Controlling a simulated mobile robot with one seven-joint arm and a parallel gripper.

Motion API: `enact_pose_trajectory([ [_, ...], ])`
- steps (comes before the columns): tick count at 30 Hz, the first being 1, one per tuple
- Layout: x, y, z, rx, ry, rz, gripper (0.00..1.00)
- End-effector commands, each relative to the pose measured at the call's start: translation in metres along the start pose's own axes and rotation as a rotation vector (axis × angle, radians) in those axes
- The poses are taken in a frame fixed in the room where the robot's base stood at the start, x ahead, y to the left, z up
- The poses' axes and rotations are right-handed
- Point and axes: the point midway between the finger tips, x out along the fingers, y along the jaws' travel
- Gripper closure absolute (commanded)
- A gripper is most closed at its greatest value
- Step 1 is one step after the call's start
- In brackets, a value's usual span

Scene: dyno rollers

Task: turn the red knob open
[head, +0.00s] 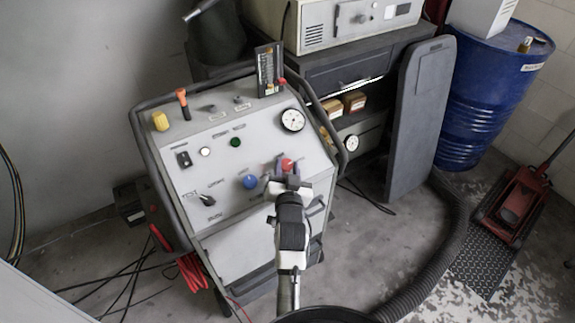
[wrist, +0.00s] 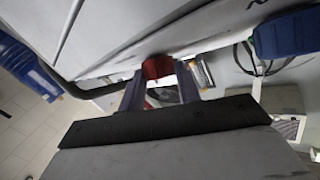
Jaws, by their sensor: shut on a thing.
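The red knob (head: 287,165) is on the slanted light-grey panel of a wheeled machine (head: 222,150), right of a blue knob (head: 249,182). My gripper (head: 279,172) reaches up to the panel from below, and its fingers sit on either side of the red knob. In the wrist view the red knob (wrist: 156,67) is between the two finger tips (wrist: 160,80), and my gripper is shut on it. The fingers hide part of the knob, so its turn angle cannot be read. The blue knob also shows at the upper right of the wrist view (wrist: 285,33).
The panel also has a gauge (head: 293,120), a black switch (head: 184,159) and a green button (head: 235,142). A dark tube frame (head: 141,128) edges the machine. A blue barrel (head: 490,95) and a red jack (head: 515,205) stand right. A thick hose (head: 440,262) and cables cross the floor.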

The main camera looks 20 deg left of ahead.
Motion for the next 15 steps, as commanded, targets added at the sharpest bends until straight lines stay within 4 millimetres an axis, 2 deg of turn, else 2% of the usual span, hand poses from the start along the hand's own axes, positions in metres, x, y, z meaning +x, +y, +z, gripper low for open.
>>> enact_pose_trajectory([
  [8,0.0,-0.0002,0.0012,0.002,-0.002,-0.001,0.9],
  [9,0.0,-0.0002,0.0012,0.002,-0.002,-0.001,0.64],
  [13,0.0001,-0.0001,0.0009,0.001,-0.002,-0.001,0.47],
  [15,0.0001,-0.0001,0.0008,0.001,-0.002,-0.001,0.45],
])
